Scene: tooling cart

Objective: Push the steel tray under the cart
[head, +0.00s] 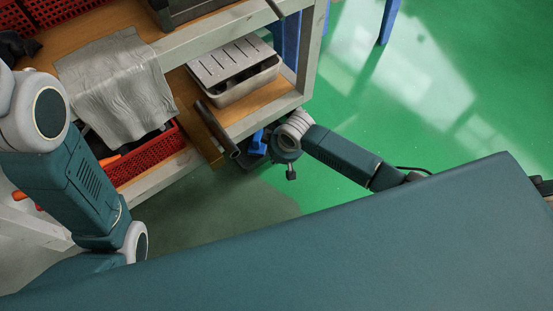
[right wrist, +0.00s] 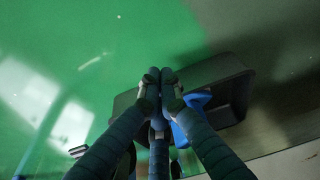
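A dark grey, open tray (right wrist: 232,88) lies on the floor in the right wrist view, with a blue object (right wrist: 197,103) in it. In the head view the blue object (head: 257,145) shows low beside the cart's lower shelf; most of the tray is hidden there by the cart and my right wrist. My right gripper (right wrist: 159,82) has its fingers drawn together, with nothing seen between the tips. It overlaps the tray in the picture; contact cannot be told. My left gripper is outside the head view.
The wooden-shelved cart (head: 300,82) holds a slotted metal box (head: 235,72), a grey cloth (head: 118,85) and a red crate (head: 150,158). A dark tube (head: 217,128) juts over the lower shelf edge. Green floor (head: 420,110) to the right is mostly clear, apart from blue legs.

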